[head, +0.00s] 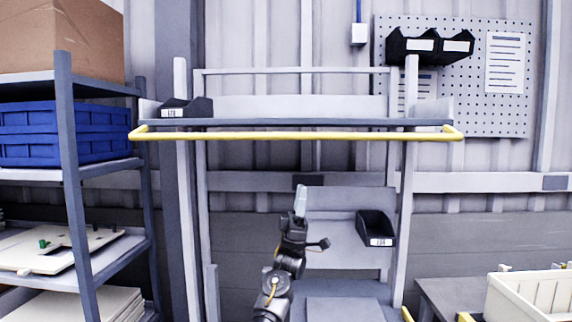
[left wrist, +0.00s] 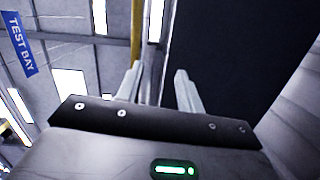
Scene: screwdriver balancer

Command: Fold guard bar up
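The yellow guard bar (head: 298,136) runs level along the front of the upper shelf (head: 300,123), with its bent ends at both sides of the shelf. My left gripper (head: 301,196) points upward in the head view, below the middle of the bar and apart from it in the picture. In the left wrist view its two fingers (left wrist: 158,88) are spread with nothing between them. There the yellow bar (left wrist: 137,35) shows beyond the left finger, beside the dark underside of the shelf (left wrist: 235,70). My right gripper is not in view.
A black bin (head: 185,107) sits on the upper shelf's left end. Another black bin (head: 376,228) is at the lower right of the rack. A side rack with blue crates (head: 65,133) stands left, and a cream bin (head: 530,295) is lower right.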

